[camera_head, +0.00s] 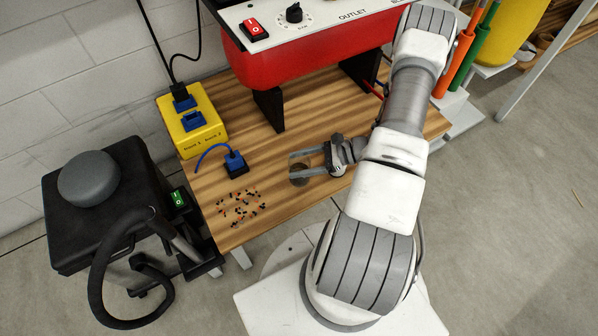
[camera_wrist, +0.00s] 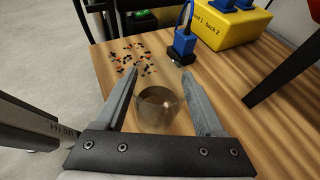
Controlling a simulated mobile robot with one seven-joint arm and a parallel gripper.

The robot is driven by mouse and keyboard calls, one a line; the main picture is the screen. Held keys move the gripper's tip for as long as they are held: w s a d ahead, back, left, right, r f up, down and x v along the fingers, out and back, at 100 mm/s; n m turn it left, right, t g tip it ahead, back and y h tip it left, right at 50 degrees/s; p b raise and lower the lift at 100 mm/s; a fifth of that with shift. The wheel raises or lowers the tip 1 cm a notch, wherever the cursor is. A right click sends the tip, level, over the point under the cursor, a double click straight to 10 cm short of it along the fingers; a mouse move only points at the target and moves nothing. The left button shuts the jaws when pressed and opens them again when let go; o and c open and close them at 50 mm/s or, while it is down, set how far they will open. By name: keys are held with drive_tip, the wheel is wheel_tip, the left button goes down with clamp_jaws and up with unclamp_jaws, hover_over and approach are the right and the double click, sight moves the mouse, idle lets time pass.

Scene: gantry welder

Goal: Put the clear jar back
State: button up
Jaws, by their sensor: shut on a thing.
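The clear jar (camera_wrist: 159,107) is a see-through, brownish-looking round vessel standing between the two fingers of my gripper (camera_wrist: 157,72) in the wrist view. In the head view the jar (camera_head: 299,174) shows at the fingers of my gripper (camera_head: 291,164), over the wooden table, beside the blue plug. My gripper is shut on the jar, with a finger on each side of it. I cannot tell whether the jar's base touches the table.
A blue plug on a dark block (camera_head: 235,163) and scattered small coloured parts (camera_head: 242,207) lie on the wooden table (camera_head: 270,215). A yellow socket box (camera_head: 190,122) stands behind. A red machine (camera_head: 300,45) stands on dark legs. A black vacuum-like unit (camera_head: 100,200) is at left.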

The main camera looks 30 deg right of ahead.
drive_tip(key=shift+f+b, duration=0.85)
drive_tip(key=shift+f, duration=1.15)
drive_tip(key=shift+f, duration=0.15)
drive_tip(key=o, duration=1.5)
drive_tip(key=shift+o, duration=0.2)
drive_tip(key=shift+r, duration=0.25)
drive_tip(key=p+v, duration=0.2)
drive_tip(key=v, duration=1)
